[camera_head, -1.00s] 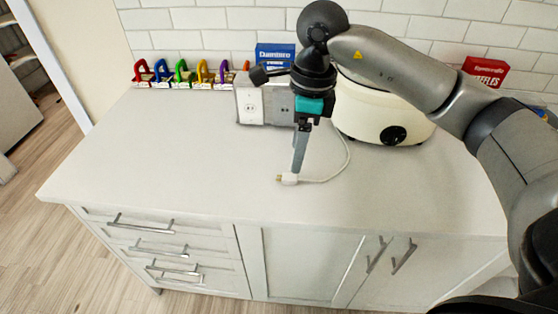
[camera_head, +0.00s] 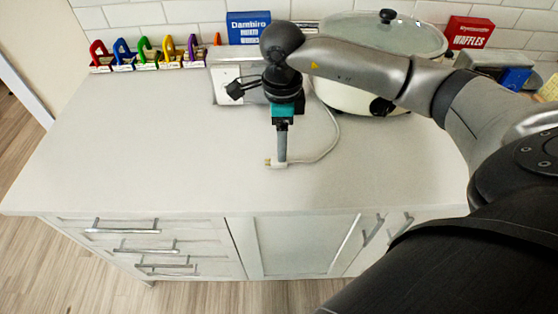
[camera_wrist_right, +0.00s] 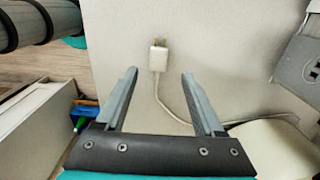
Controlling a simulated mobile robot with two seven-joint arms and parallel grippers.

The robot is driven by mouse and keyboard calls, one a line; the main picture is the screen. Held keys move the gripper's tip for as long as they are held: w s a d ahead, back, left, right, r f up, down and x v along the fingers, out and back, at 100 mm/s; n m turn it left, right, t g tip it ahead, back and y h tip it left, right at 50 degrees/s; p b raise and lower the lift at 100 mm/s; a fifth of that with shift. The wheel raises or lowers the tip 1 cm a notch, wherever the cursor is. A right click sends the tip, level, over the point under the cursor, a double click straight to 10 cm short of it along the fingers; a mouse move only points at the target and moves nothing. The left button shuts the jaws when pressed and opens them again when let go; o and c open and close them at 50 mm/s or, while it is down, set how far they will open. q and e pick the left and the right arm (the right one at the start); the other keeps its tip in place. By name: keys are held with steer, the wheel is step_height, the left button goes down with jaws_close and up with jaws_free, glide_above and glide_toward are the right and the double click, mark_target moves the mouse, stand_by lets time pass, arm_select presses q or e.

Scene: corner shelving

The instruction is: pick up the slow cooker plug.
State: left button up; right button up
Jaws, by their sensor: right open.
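The slow cooker plug (camera_head: 276,164) is a small white block with metal prongs lying on the white counter. Its cord curves right and back toward the slow cooker (camera_head: 345,98), a cream pot with a glass lid and a dark knob. My right gripper (camera_head: 281,160) points down at the plug in the head view, its tips close to it. In the right wrist view the gripper (camera_wrist_right: 160,72) is open and empty, and the plug (camera_wrist_right: 159,57) shows just beyond the fingertips, roughly centred between them. I cannot tell the exact height gap. My left gripper is not in view.
A grey outlet box (camera_head: 228,84) stands behind the gripper. Several coloured clip-like items (camera_head: 146,52) line the wall at the back left. A blue box (camera_head: 248,28) and a red waffles box (camera_head: 469,32) stand at the back. The counter's left and front (camera_head: 150,160) are clear.

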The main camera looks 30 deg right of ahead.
mark_target(276, 162)
steer(key=f, duration=0.5)
steer(key=shift+a, duration=0.3)
steer(key=shift+c, duration=0.2)
jaws_close()
